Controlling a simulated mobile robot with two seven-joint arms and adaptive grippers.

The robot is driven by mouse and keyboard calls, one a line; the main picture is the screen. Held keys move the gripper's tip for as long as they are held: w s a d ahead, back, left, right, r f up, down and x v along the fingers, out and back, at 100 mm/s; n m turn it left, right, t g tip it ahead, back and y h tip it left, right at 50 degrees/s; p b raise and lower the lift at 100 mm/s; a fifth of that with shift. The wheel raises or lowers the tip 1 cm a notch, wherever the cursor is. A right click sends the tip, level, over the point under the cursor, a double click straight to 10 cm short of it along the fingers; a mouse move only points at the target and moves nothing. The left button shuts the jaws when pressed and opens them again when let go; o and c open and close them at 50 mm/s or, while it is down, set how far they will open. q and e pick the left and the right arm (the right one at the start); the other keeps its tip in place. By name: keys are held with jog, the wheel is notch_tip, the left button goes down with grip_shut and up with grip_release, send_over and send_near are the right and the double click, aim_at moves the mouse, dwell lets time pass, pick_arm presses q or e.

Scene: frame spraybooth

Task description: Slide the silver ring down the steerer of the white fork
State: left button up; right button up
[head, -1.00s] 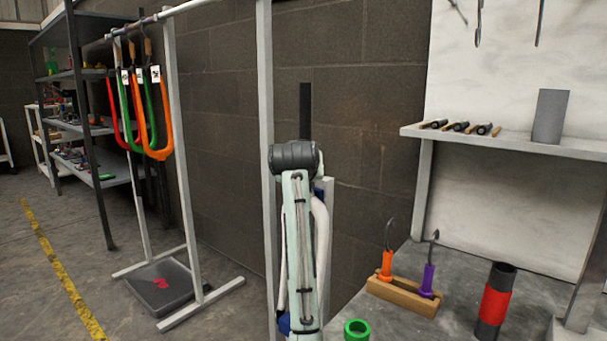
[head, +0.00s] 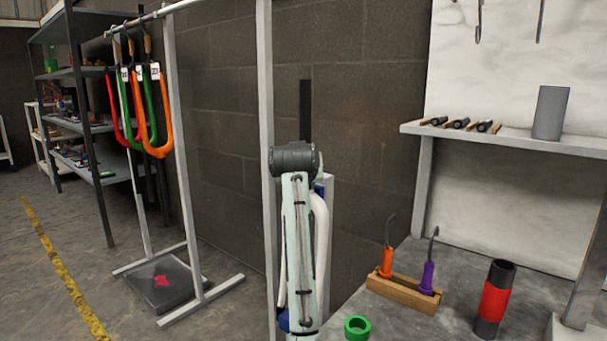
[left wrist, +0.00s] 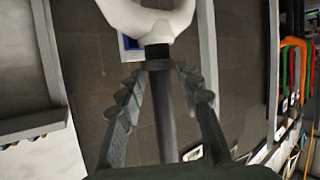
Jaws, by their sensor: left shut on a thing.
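In the left wrist view the crown of the white fork (left wrist: 150,17) is at the top, and its dark steerer (left wrist: 167,120) runs down the picture between my fingers. My left gripper (left wrist: 160,72) has its ridged fingers on either side of the steerer. The fingertips close on a narrow grey band, the silver ring (left wrist: 158,65), around the steerer. A dark collar lies between this band and the white crown. My right gripper is not in view.
A rack (head: 187,160) with several hanging orange, green and red forks (head: 152,110) stands at left. On the bench at right are a green ring (head: 357,327), a wooden block (head: 402,294) with two hooked tools, and a black-and-red cylinder (head: 494,300). A grey shelf (head: 510,138) is above.

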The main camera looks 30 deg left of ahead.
pick_arm(q)
jog(key=o, duration=1.2)
jog(key=v, duration=1.2)
